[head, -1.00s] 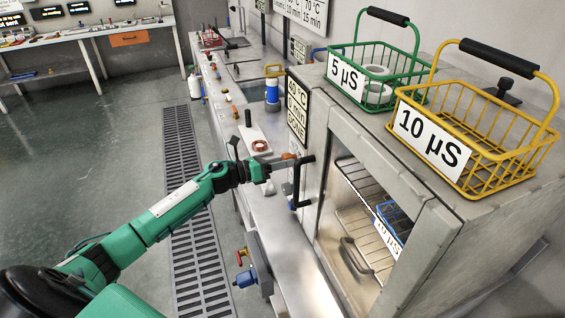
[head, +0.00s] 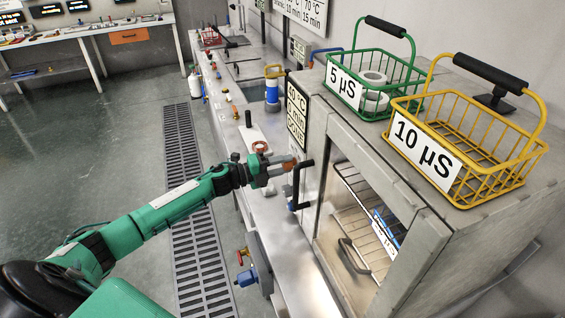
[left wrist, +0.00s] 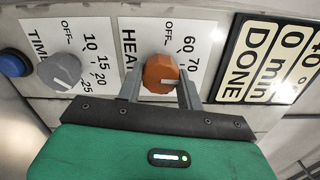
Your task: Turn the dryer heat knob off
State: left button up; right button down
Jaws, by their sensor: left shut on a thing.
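The orange heat knob (left wrist: 160,73) sits on the dryer's front panel, under a HEAT label with OFF, 60 and 70. Its white pointer mark points right, near the 70 side and away from OFF at the top. My left gripper (left wrist: 160,90) is shut on the knob, one finger on each side. In the head view my left gripper (head: 283,166) reaches the panel beside the dryer (head: 345,130), partly covering the knob. My right gripper is not in view.
A grey time knob (left wrist: 60,72) and blue button (left wrist: 14,65) are left of the heat knob. A display (left wrist: 270,60) reads DONE. A black door handle (head: 299,188) is close to my gripper. Green (head: 350,88) and yellow (head: 470,165) baskets stand on the dryer.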

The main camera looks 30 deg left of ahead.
pick_arm(q)
jog(key=n+p, duration=0.6)
jog(key=n, duration=1)
jog(key=shift+a+r+n, duration=0.1)
jog(key=shift+n, duration=0.2)
dwell(0.3)
jog(key=o, duration=1)
